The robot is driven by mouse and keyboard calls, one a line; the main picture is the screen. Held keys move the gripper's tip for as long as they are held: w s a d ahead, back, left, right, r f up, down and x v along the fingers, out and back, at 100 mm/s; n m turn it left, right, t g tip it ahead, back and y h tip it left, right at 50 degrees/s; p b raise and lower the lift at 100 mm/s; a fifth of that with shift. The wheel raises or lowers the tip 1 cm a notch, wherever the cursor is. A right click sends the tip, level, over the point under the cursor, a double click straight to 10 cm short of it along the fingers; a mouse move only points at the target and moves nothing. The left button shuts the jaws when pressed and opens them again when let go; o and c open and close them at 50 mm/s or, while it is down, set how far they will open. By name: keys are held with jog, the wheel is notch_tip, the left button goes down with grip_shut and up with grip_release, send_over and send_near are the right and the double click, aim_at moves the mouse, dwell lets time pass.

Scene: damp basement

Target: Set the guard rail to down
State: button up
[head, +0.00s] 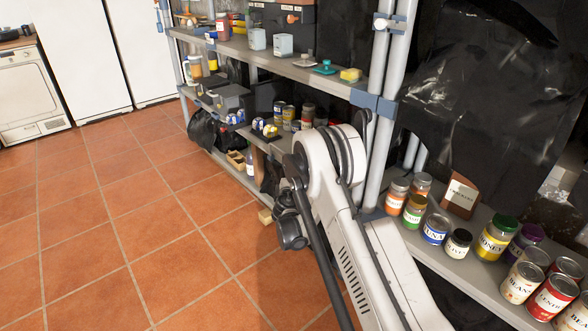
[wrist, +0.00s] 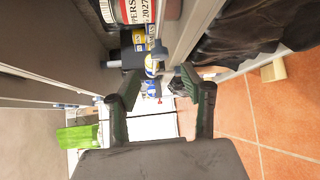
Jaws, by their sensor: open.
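I cannot make out the guard rail for certain in either view. In the wrist view a pale grey bar or shelf edge (wrist: 192,28) runs down from the top, beyond my fingers, and may be part of it. My gripper (wrist: 154,92) is open, with its two dark fingers apart and nothing between them. It faces along the shelf unit, with jars and cans beyond its fingertips. In the head view my arm bends in front of the shelf unit (head: 305,72) and hides part of its lower shelves. My gripper's fingers are not clear there.
In the wrist view, a labelled jar (wrist: 137,10) and a black bag (wrist: 245,28) are close to the gripper's path. In the head view, several jars and cans (head: 435,228) stand at lower right. The tiled floor (head: 120,215) at left is clear.

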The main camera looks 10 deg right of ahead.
jog(key=b+x, duration=0.2)
jog(key=x, duration=0.6)
jog(key=shift+w+d, duration=0.1)
jog(key=shift+w, duration=0.1)
grip_shut()
jog(key=shift+f, duration=0.1)
